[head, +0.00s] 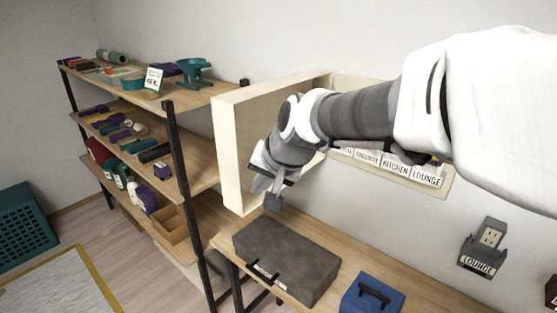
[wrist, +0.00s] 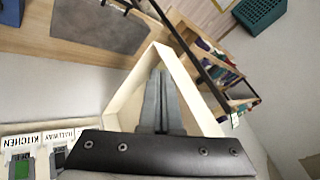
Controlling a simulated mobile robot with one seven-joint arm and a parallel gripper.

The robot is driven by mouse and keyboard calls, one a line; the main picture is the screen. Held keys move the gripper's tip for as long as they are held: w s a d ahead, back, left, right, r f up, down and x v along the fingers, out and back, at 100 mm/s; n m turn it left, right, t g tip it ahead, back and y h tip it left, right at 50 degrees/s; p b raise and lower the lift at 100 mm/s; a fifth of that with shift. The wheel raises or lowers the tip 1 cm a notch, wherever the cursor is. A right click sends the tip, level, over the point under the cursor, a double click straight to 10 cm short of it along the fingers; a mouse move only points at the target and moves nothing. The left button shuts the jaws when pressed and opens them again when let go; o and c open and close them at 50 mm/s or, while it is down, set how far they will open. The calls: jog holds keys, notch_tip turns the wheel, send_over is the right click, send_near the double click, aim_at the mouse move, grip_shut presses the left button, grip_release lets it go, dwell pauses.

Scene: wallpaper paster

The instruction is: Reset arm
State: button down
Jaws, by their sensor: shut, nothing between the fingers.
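My gripper (head: 270,196) shows in the head view in front of the open cream cabinet door or panel (head: 228,150), above the grey case. It points down and is shut and empty. In the wrist view the two fingers of my gripper (wrist: 160,80) lie together with nothing between them. The cream frame (wrist: 125,92) surrounds them in that picture; I cannot tell whether they touch it. My arm reaches in from the right of the head view and hides part of the wall cabinet.
A dark grey case (head: 290,255) and a blue box (head: 372,295) stand on the wooden bench (head: 425,290) below. A wooden shelf rack (head: 200,175) holds several tools and bottles at left. A labelled wall holder (head: 482,248) hangs at right. A teal crate (head: 25,225) stands on the floor.

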jog(key=s+d+f+n+h, duration=0.1)
jog(key=s+d+h, duration=0.3)
jog(key=s+d, duration=1.5)
jog(key=d, duration=0.2)
jog(key=shift+s+d+f+h, duration=0.15)
jog(key=shift+s+d+h, duration=0.15)
jog(key=shift+d, duration=0.1)
jog(key=shift+d, duration=0.2)
